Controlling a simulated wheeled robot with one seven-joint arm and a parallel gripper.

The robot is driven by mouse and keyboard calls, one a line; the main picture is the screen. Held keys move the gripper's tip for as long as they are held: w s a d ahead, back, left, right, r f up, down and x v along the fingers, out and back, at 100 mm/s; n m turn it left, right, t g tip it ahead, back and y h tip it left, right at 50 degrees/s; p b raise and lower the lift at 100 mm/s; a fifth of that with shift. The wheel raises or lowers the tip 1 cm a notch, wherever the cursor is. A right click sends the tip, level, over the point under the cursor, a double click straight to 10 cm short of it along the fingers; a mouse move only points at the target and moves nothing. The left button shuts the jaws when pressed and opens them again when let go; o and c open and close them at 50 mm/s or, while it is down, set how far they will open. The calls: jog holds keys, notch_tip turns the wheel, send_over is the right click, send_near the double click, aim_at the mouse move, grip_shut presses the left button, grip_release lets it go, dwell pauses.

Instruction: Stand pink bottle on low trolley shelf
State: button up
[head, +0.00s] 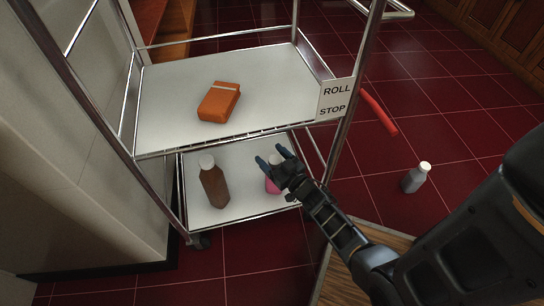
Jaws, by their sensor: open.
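The pink bottle (271,186) stands on the low shelf (236,167) of the trolley, towards its right side. Its light cap shows just behind my fingers, and much of its body is hidden by my gripper. My gripper (270,157) is open, with its dark blue fingertips at the bottle's upper part. I cannot tell whether the fingers touch the bottle. The bottle looks upright.
A brown bottle (214,184) stands on the low shelf to the left. An orange box (219,102) lies on the upper shelf (170,90). A ROLL STOP sign (335,99) hangs at the trolley's right post. A grey bottle (415,179) stands on the red floor.

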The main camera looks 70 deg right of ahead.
jog(key=shift+r, duration=0.15)
jog(key=shift+s+a, duration=0.15)
jog(key=shift+s, duration=0.1)
jog(key=p+v, duration=0.3)
jog(key=v, duration=0.8)
jog(key=s+a+r+n+y, duration=0.2)
jog(key=s+a+r, duration=0.1)
jog(key=a+r, duration=0.35)
jog(key=s+a+r+n+y, duration=0.1)
jog(key=s+a+r+y, duration=0.15)
jog(key=a+r, duration=0.45)
jog(key=s+a+r+n+y, duration=0.1)
jog(key=s+a+r+y, duration=0.1)
jog(key=a+r, duration=0.3)
jog(key=s+a+r+n+y, duration=0.2)
jog(key=a+r, duration=0.3)
jog(key=r, duration=0.7)
jog(key=shift+s+a+r+g, duration=0.15)
jog(key=shift+s+r+g, duration=0.25)
jog(key=shift+s, duration=0.1)
jog(key=shift+y, duration=0.25)
notch_tip(320, 180, up, 26)
jog(key=p, duration=2.5)
jog(key=shift+p, duration=0.35)
